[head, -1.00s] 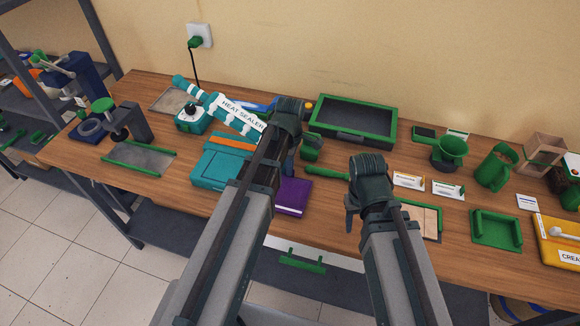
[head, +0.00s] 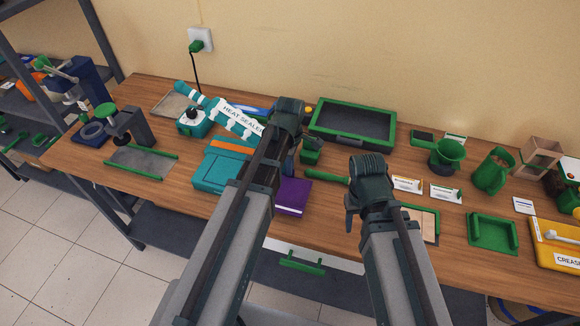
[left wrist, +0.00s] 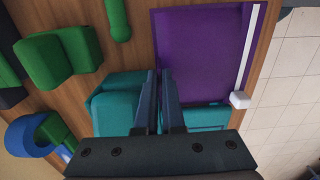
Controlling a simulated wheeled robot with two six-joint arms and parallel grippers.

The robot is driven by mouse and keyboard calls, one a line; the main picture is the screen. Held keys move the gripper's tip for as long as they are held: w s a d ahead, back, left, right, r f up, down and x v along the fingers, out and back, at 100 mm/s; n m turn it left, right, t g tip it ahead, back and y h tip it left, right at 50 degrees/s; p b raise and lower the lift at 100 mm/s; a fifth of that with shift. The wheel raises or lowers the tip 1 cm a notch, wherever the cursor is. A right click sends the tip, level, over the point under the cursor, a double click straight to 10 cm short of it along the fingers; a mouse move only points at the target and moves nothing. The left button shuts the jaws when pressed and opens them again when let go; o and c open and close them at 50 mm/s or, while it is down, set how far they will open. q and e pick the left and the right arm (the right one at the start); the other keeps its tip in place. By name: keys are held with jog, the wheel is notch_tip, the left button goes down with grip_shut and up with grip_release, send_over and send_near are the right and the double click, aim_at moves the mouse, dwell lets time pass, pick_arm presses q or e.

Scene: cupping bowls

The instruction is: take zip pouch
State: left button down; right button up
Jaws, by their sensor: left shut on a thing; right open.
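A flat purple pouch (head: 293,195) with a white strip along its front edge lies right of a teal case (head: 212,172). In the left wrist view the purple pouch (left wrist: 200,50) shows its white strip with a white slider. My left gripper (left wrist: 160,75) is at the pouch's back-left side, its fingers close together. In the head view my left gripper (head: 288,135) hides this spot. My right gripper (head: 352,210) is open over the table, right of the pouch.
A heat sealer (head: 235,112) stands behind the teal case. A green-rimmed tray (head: 352,123) is at the back. A green handle (head: 325,175) lies between my grippers. Cards, green cups and a green holder (head: 492,230) crowd the right side. Bare wood shows along the front left.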

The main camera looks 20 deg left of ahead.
pick_arm(q)
jog(key=shift+r+p, duration=1.4)
jog(key=shift+r, duration=0.15)
